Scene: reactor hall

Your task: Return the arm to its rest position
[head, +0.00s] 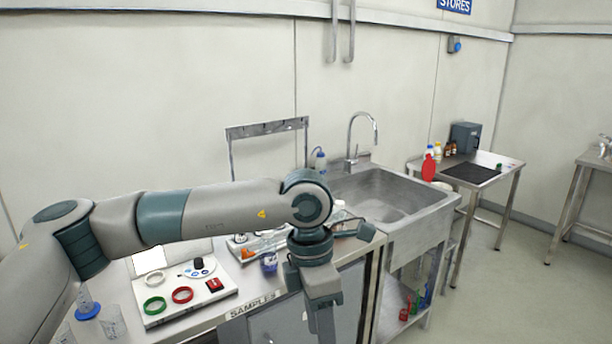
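My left arm reaches in from the left across the front of the sample bench. Its wrist bends down, and my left gripper (321,322) points downward in front of the bench's right part. The fingers are small and partly cut by the lower edge, so I cannot tell whether they are open or shut. I see nothing clearly held in them. My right arm and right gripper are not in view.
The bench holds a white tray (225,293) with green (154,306) and red (182,295) rings, and beakers (113,322) at the left. A steel sink (425,195) with a tall tap (352,135) adjoins it. A side table (511,163) bears bottles. Floor is clear at the right.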

